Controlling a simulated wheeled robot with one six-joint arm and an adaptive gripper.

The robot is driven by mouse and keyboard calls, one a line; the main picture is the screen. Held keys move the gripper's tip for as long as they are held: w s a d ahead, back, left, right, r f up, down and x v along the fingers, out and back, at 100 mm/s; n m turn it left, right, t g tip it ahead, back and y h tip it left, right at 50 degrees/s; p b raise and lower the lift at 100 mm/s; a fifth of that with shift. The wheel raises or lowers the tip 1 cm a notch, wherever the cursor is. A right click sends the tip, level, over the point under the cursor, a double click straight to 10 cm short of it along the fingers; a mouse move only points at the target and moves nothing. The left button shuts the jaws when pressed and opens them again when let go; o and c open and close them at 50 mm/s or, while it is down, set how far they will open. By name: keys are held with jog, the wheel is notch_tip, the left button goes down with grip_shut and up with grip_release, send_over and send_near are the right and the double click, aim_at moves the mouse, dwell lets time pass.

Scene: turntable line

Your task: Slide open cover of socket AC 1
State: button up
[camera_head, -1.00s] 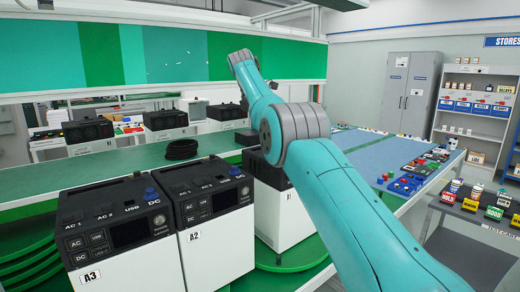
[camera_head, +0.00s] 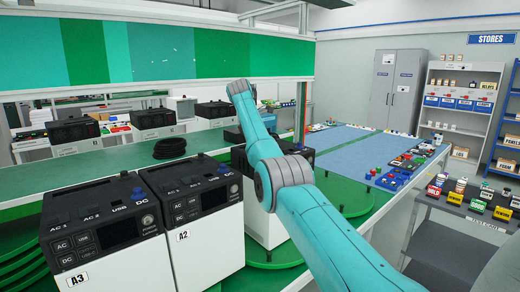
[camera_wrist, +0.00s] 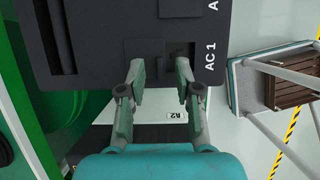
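In the wrist view, a dark power unit top (camera_wrist: 100,60) carries the white label AC 1 (camera_wrist: 210,56). Left of the label is a dark recessed socket area with a flat raised piece (camera_wrist: 145,50), which I take to be the cover; dark on dark, its exact position is unclear. My gripper (camera_wrist: 160,72) is over this area, its two fingers apart with nothing seen between them. I cannot tell whether the fingertips touch the unit. In the head view my gripper is hidden behind my arm.
In the head view, units labelled A3 (camera_head: 115,245) and A2 (camera_head: 205,240) stand at front left, and another unit (camera_head: 262,215) is partly behind my arm. A black cable coil (camera_head: 169,148) lies on the green bench. A parts cart (camera_head: 470,205) stands right.

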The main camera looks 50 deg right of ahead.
jog(key=shift+d+f, duration=0.1)
jog(key=shift+f, duration=0.05)
grip_shut()
jog(key=shift+w+d, duration=0.15)
jog(key=shift+w, duration=0.7)
